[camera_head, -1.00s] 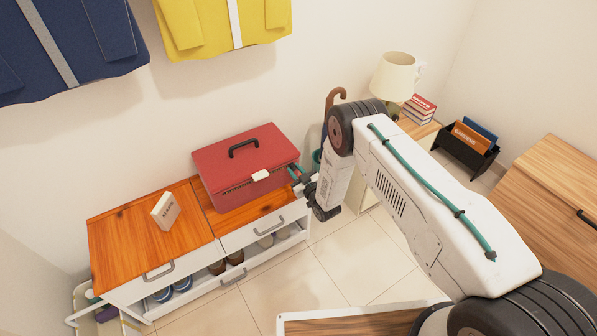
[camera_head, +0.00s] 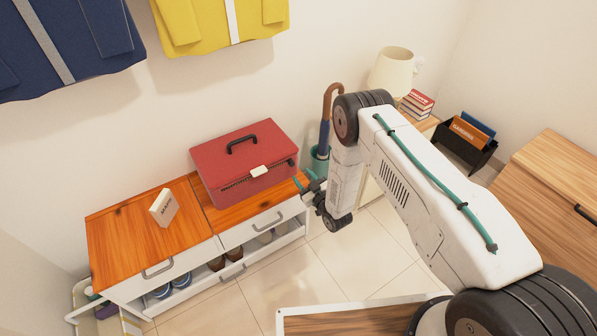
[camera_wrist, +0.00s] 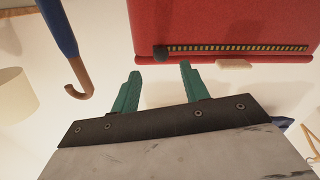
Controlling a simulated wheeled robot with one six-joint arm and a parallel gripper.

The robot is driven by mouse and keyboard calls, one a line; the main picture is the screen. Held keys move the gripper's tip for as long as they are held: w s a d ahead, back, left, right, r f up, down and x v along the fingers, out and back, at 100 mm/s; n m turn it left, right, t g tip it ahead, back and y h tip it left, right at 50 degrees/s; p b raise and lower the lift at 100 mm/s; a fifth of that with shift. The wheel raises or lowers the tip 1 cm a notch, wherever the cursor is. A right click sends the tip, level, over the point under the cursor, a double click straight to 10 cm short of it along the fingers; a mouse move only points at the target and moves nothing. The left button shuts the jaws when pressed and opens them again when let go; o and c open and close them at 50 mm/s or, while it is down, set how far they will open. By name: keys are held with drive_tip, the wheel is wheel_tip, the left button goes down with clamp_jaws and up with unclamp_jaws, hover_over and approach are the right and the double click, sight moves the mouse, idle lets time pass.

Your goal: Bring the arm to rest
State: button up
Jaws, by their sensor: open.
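My arm reaches in from the lower right of the head view, bent at an elbow near the lamp. My gripper (camera_head: 308,186) is beside the right end of the red box, close to the cabinet's right edge and apart from the box. In the wrist view its two green fingers (camera_wrist: 157,92) stand well apart with nothing between them. The red box (camera_head: 240,170), lid closed with a black handle, stands on the wooden cabinet top; it also shows in the wrist view (camera_wrist: 225,25).
An umbrella (camera_head: 325,125) stands in a green holder (camera_head: 318,163) behind my gripper. A small block (camera_head: 163,208) is on the cabinet (camera_head: 120,240). A lamp (camera_head: 392,72) and books (camera_head: 417,102) are on a side table at the back. Tiled floor (camera_head: 365,250) is clear in front.

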drive_tip(key=shift+s+d, duration=0.2)
drive_tip(key=shift+s, duration=0.2)
